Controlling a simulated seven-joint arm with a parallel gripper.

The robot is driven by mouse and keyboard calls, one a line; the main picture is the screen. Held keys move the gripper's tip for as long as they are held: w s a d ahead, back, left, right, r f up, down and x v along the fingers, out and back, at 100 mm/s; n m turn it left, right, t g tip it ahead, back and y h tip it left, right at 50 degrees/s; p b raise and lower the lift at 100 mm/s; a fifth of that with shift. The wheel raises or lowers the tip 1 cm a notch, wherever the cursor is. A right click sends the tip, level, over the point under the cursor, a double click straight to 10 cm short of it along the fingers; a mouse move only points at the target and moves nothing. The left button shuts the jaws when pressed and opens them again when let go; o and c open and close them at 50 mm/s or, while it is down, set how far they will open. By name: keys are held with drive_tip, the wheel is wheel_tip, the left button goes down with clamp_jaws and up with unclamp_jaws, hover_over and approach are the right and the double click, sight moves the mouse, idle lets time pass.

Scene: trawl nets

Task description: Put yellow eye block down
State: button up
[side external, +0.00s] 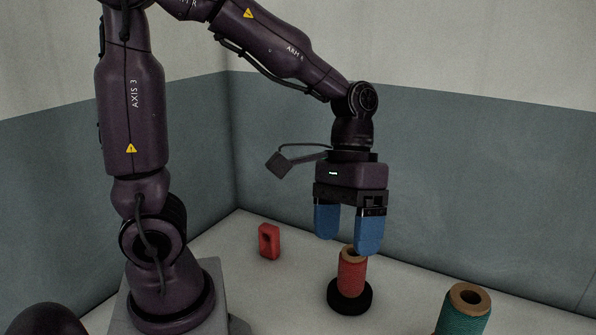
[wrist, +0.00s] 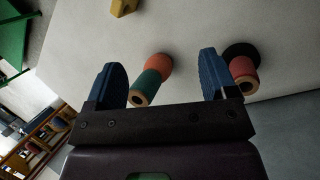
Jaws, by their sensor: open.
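A yellow block (wrist: 123,6), likely the eye block, sits on the pale tabletop at the top edge of the wrist view, partly cut off. It does not show in the side external view. My gripper (side external: 346,238) has two blue fingers pointing down, spread apart with nothing visible between them. In the side external view it hangs above and beside a red spool. In the wrist view my open gripper (wrist: 162,60) is well apart from the yellow block.
The red spool (side external: 351,274) stands on a black base close below my fingers. A green spool (side external: 463,316) is at the front right; the wrist view shows its orange base (wrist: 158,62). A red block with a hole (side external: 265,243) stands farther back. Walls (side external: 440,180) bound the table.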

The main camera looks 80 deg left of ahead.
drive_tip(key=s+a+r+m+t+y, duration=0.3)
drive_tip(key=s+a+r+t+y, duration=0.1)
drive_tip(key=r+t, duration=0.3)
drive_tip(key=shift+s+a, duration=0.65)
idle(0.6)
